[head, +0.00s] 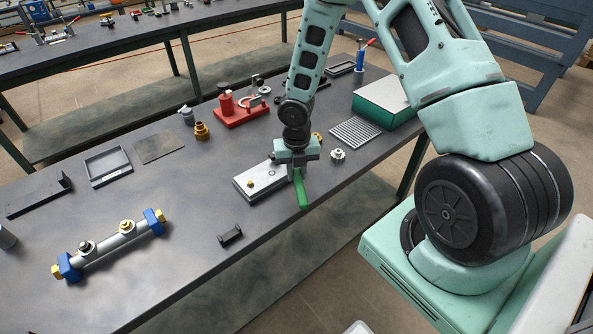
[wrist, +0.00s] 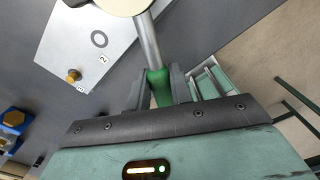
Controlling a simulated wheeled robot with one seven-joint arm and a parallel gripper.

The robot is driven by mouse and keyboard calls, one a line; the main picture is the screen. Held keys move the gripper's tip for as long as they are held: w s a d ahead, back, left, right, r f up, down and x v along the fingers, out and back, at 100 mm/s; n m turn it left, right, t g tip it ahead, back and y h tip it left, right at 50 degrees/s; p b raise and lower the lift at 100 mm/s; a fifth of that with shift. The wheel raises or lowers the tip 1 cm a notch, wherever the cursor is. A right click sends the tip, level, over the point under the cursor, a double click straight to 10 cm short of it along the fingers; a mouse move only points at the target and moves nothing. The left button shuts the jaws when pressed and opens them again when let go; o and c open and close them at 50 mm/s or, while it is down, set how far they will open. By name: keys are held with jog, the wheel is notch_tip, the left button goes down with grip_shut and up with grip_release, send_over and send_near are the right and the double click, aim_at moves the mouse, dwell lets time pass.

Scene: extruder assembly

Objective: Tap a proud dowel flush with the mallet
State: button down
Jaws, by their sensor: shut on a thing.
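My gripper (head: 297,155) is shut on the green handle of the mallet (head: 301,190), above the right end of a pale metal plate (head: 243,191). In the wrist view, the fingers (wrist: 158,88) close around the green grip, and a steel shaft runs up to the cream mallet head (wrist: 125,4), cut off by the top edge. A ring-shaped mark or hole (wrist: 98,39) is by the mark 2. The head is beyond the dowel, apart from it in the picture.
A pipe assembly with blue ends (head: 118,243) lies at the left front. A small black bracket (head: 230,236) is in front of the plate.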

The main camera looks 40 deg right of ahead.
jog(key=shift+r+p, duration=1.1)
jog(key=shift+r, duration=0.35)
notch_tip(320, 180, up, 4)
jog(key=p, duration=0.4)
jog(key=shift+r, duration=0.1)
jog(key=c, duration=1.8)
grip_release()
grip_shut()
